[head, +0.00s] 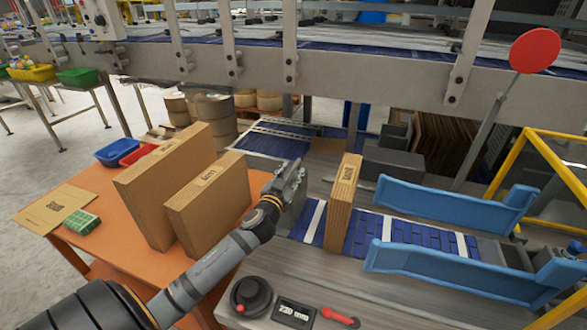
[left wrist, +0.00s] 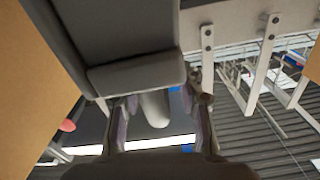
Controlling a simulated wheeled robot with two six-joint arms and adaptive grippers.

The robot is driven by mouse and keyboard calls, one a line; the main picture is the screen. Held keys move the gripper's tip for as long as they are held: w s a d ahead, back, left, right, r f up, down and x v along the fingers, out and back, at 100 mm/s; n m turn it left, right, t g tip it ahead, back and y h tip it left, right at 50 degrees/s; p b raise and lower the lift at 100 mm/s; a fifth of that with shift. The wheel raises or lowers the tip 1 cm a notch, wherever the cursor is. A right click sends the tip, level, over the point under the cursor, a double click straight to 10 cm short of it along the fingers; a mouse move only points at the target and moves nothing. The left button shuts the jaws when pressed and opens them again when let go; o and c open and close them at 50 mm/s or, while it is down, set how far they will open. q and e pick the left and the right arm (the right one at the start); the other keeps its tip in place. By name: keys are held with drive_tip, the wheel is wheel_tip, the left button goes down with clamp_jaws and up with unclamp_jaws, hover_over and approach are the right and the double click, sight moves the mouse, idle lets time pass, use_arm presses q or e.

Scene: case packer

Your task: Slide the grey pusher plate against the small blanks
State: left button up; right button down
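The small blanks (head: 343,205) are a thin upright stack of brown cardboard standing across the blue belt. The grey pusher plate (head: 292,212) stands left of them, with a gap and a white strip of the belt between; my gripper partly hides it. My left gripper (head: 290,180) is at the plate's upper left side. In the left wrist view a large grey panel, seemingly the plate (left wrist: 125,40), fills the top. The fingers (left wrist: 160,125) are apart there, with a pale rounded handle (left wrist: 154,108) between them and gaps on both sides. My right gripper is out of view.
Two larger cardboard stacks (head: 208,200) stand on the orange table (head: 105,235), close to my left arm. Blue guide rails (head: 450,202) flank the belt right of the blanks. A black knob and a 220 mm display (head: 294,312) are in front.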

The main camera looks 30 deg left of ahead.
use_arm(q)
drive_tip(key=shift+x, duration=0.8)
clamp_jaws()
